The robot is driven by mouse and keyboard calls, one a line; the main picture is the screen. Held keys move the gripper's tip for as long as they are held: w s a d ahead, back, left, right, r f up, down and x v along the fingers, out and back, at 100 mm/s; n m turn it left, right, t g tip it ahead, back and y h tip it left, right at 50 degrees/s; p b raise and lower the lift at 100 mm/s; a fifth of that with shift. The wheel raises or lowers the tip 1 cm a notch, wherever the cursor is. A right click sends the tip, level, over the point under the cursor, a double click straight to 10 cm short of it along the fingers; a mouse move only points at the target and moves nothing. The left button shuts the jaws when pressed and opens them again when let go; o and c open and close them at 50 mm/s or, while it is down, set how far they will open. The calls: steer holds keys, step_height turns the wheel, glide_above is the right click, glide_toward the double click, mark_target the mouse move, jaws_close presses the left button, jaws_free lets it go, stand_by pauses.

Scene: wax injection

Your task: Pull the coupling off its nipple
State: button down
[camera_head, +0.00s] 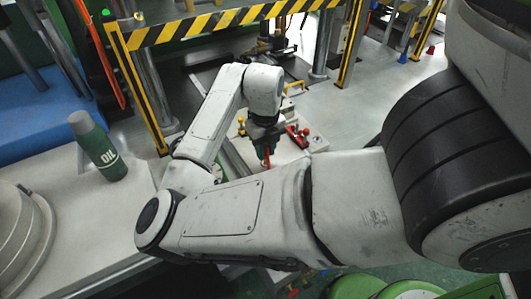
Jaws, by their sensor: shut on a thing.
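My gripper (266,150) hangs below the arm's wrist in the middle of the view, over a pale panel (292,158). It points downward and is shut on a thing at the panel. A bit of red (267,160) shows at its fingertips. The view is too small and the wrist too close to tell the coupling from the nipple or how they sit together. My forearm covers the near side of the panel.
Yellow-black striped guard bars (225,18) frame the machine behind. Red-handled fittings (298,135) stand right of my gripper. A green OIL bottle (100,148) stands on the grey surface at left. Open grey floor lies at right of the panel.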

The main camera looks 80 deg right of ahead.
steer(key=shift+r+p, duration=1.1)
steer(key=shift+r, duration=0.55)
